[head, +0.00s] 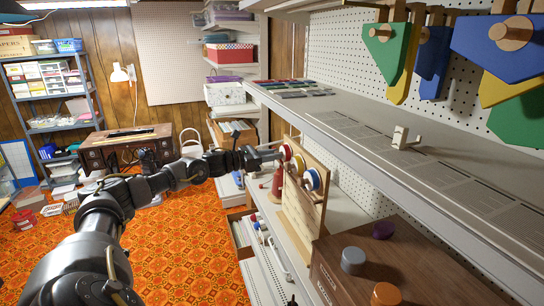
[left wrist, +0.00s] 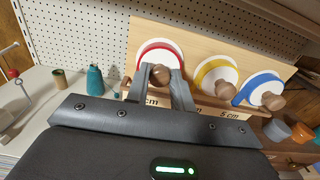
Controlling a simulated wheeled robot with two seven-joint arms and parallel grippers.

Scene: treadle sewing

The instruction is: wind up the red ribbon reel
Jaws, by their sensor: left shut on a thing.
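The red ribbon reel (head: 287,152) is mounted on an upright wooden board (head: 305,205) on the right-hand shelf. It also shows in the left wrist view (left wrist: 158,50), with a white face, a red rim and a round wooden knob (left wrist: 161,74). My left gripper (head: 277,155) reaches in from the left and is shut on this knob, its two fingers (left wrist: 163,78) on either side of it. The fingers hide part of the reel's lower face. I cannot tell how much ribbon hangs out. My right gripper is not in view.
The yellow reel (left wrist: 215,75) and blue reel (left wrist: 260,90) sit close beside the red one, with protruding knobs. A teal spool (left wrist: 95,80) stands left of the board. A grey shelf (head: 350,130) overhangs on the right. A wooden box (head: 400,265) stands nearer.

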